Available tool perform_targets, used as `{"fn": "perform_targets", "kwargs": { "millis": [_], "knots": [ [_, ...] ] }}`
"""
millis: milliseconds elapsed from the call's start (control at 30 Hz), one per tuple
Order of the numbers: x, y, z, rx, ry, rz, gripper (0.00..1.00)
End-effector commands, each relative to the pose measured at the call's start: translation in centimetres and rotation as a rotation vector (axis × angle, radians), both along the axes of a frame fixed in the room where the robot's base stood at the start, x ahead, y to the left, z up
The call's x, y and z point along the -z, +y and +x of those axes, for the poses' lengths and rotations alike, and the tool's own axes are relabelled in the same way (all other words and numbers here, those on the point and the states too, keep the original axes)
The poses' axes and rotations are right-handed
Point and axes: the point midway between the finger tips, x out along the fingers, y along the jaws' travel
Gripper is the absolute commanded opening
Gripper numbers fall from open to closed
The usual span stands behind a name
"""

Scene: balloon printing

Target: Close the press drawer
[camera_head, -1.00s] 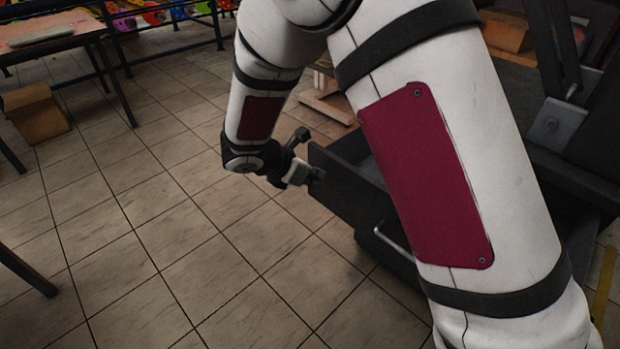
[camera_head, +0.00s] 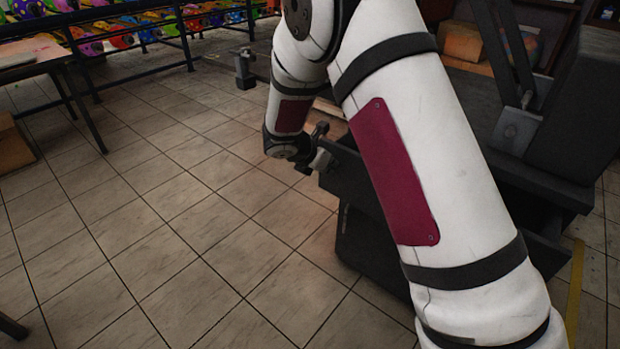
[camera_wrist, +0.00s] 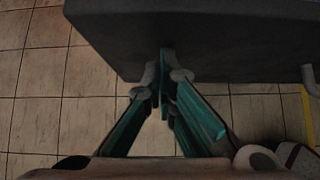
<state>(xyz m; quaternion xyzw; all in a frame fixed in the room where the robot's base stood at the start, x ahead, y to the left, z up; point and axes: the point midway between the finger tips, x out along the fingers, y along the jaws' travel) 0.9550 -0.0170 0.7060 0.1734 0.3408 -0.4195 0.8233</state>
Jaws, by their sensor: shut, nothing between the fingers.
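The press drawer (camera_head: 352,184) is the dark grey box at the front of the press, partly hidden behind my arm. How far out it stands is hard to tell. My gripper (camera_head: 323,163) is at the left end of the drawer front. In the wrist view the drawer's dark panel (camera_wrist: 230,38) fills the top. My gripper (camera_wrist: 164,80) is shut and empty, with its fingertips at the panel's lower edge, touching or very near it. A grey handle (camera_wrist: 311,79) shows at the right edge of the wrist view.
The dark press body (camera_head: 585,125) stands at the right. A table (camera_head: 40,58) and a cardboard box (camera_head: 12,148) are at the left. A rack of colourful balloon-like items (camera_head: 120,30) is at the back. The tiled floor (camera_head: 160,230) at the left and front is clear.

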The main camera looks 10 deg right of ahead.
Motion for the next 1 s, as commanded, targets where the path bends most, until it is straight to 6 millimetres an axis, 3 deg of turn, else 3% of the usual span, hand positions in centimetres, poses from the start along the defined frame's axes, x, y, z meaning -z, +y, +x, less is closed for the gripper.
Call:
{"fn": "perform_targets", "kwargs": {
  "millis": [100,400,633,1000],
  "knots": [
    [-0.1,-2.9,1.9,0.006,-0.001,0.000,0.00],
    [-0.1,-8.1,5.7,0.004,0.000,0.000,0.00],
    [-0.1,-10.1,7.3,0.001,0.000,0.000,0.00],
    [0.0,-11.0,7.9,0.000,-0.001,-0.001,0.00]
  ]
}}
